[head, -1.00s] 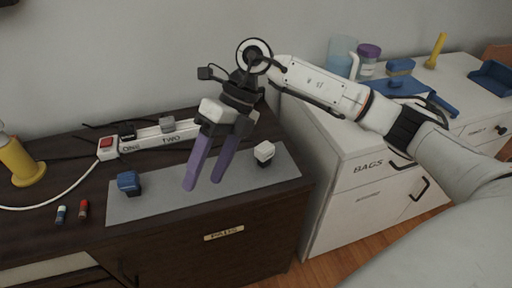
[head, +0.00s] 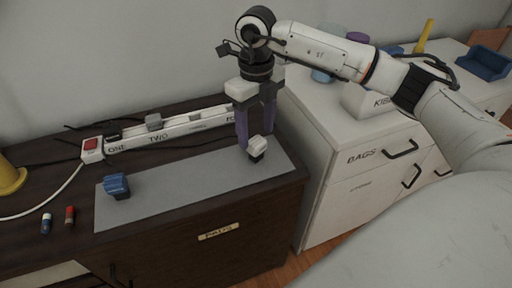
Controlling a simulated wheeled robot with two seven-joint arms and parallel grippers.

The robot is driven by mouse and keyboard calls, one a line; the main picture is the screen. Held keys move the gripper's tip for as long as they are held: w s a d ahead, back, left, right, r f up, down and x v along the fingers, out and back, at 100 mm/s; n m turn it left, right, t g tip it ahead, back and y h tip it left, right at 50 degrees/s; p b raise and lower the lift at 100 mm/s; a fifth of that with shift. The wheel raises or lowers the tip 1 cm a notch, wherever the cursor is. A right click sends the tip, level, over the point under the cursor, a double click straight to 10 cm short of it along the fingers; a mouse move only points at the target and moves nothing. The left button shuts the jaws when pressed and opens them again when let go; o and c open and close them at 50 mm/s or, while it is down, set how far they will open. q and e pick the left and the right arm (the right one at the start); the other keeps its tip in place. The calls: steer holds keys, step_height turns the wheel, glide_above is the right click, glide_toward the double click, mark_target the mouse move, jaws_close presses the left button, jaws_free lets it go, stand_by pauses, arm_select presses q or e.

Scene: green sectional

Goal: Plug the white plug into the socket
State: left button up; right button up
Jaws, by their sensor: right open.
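The white plug (head: 257,148) stands on the right part of the grey mat (head: 190,189), a white top over a dark base. My right gripper (head: 256,144) points straight down at it, with its purple fingers open around or just behind the plug; I cannot tell whether they touch it. The power strip (head: 180,131) lies along the back of the dark cabinet, with a red switch at its left end and labels such as ONE and TWO. A black plug and a grey plug sit at its ONE and TWO places. My left gripper is not in view.
A blue plug (head: 116,186) stands on the mat's left end. Two small cylinders, one blue (head: 46,223) and one red (head: 70,215), lie left of the mat. A yellow object (head: 10,178) is at the left edge. A white drawer cabinet (head: 345,150) stands at right.

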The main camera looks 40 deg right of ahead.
step_height(320, 180, down, 2)
steer(key=shift+f, duration=0.15)
steer(key=c, duration=1.2)
steer(key=shift+o, duration=0.2)
